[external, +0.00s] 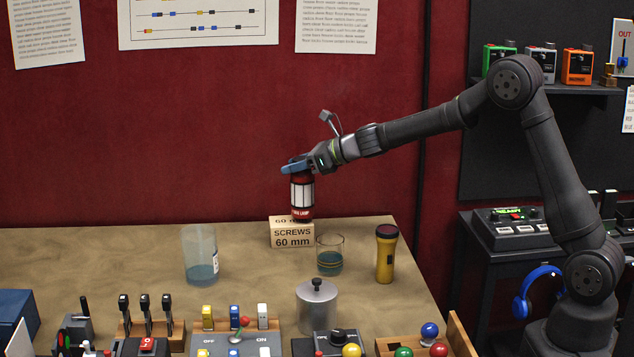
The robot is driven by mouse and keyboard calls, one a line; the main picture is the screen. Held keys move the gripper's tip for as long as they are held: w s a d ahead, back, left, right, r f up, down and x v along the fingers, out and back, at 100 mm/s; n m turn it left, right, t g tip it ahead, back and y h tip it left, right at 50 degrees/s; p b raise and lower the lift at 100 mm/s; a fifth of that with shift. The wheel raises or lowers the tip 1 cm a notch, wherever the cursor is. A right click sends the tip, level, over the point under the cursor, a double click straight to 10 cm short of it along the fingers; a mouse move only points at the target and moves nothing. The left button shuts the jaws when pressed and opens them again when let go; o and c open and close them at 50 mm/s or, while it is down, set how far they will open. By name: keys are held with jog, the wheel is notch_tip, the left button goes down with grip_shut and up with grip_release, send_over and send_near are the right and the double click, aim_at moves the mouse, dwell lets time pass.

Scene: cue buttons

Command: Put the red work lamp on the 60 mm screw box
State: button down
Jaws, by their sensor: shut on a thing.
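The red work lamp (301,194) has a red top and base with a pale, barred middle. It stands upright at the screw box, its base at the box's top in the picture. The 60 mm screw box (292,237) is a tan box marked "SCREWS 60 mm" near the table's back edge. My gripper (297,166) is shut on the lamp's top from the upper right. Whether the lamp's base touches the box or hangs just above it, I cannot tell for sure.
A glass jar (199,256) stands left of the box. A glass (330,256) and a yellow flashlight (386,254) stand to its right. A metal canister (317,308) and several switch panels fill the front. The table's back left is clear.

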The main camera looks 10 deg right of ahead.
jog(key=shift+f, duration=0.65)
jog(key=c, duration=0.8)
grip_release()
jog(key=v, duration=1.2)
